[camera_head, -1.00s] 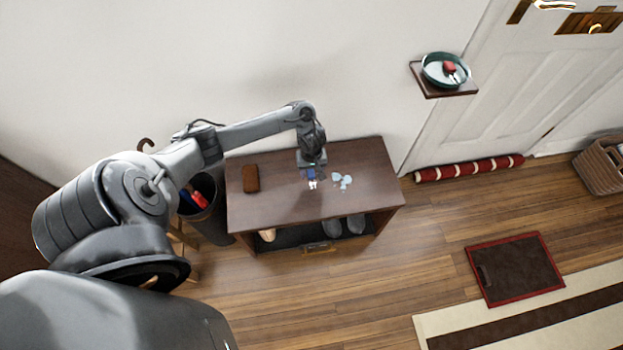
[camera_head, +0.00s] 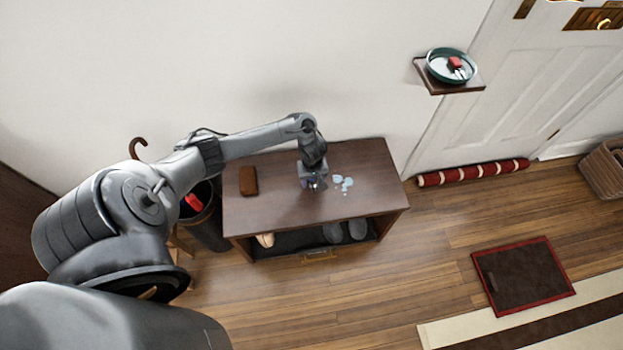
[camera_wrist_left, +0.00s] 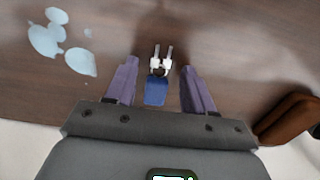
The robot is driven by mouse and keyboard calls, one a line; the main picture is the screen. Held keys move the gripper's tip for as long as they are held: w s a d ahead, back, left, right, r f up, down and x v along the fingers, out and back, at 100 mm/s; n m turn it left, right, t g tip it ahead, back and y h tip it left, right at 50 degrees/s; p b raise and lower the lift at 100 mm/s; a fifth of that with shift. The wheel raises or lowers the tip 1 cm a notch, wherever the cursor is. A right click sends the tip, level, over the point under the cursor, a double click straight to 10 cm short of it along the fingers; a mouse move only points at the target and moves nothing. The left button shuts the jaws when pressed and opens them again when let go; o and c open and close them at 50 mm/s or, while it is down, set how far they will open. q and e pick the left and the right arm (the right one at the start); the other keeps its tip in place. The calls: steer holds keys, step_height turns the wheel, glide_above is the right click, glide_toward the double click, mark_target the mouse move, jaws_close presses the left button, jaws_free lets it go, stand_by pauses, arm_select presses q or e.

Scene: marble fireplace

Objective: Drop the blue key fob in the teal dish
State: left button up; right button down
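The blue key fob (camera_wrist_left: 156,91) with its pale metal keys lies on the brown bench top. In the left wrist view it sits between the two purple fingers of my left gripper (camera_wrist_left: 158,88), with a gap on both sides. The left gripper is open around it and also shows low over the bench in the head view (camera_head: 314,186), where it mostly hides the fob. The teal dish (camera_head: 451,66) stands on a small wall shelf (camera_head: 433,88) at the upper right. A red fob with keys (camera_head: 456,63) lies in the dish. My right gripper is out of view.
Pale blue splotches (camera_head: 343,182) mark the bench (camera_head: 270,205) beside the gripper. A brown wallet-like case (camera_head: 248,181) lies at the bench's left. Shoes sit on the shelf underneath. A bin (camera_head: 208,226) with a red item stands left of the bench.

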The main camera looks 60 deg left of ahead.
arm_select(q)
jaws_close()
steer(key=shift+r, duration=0.15)
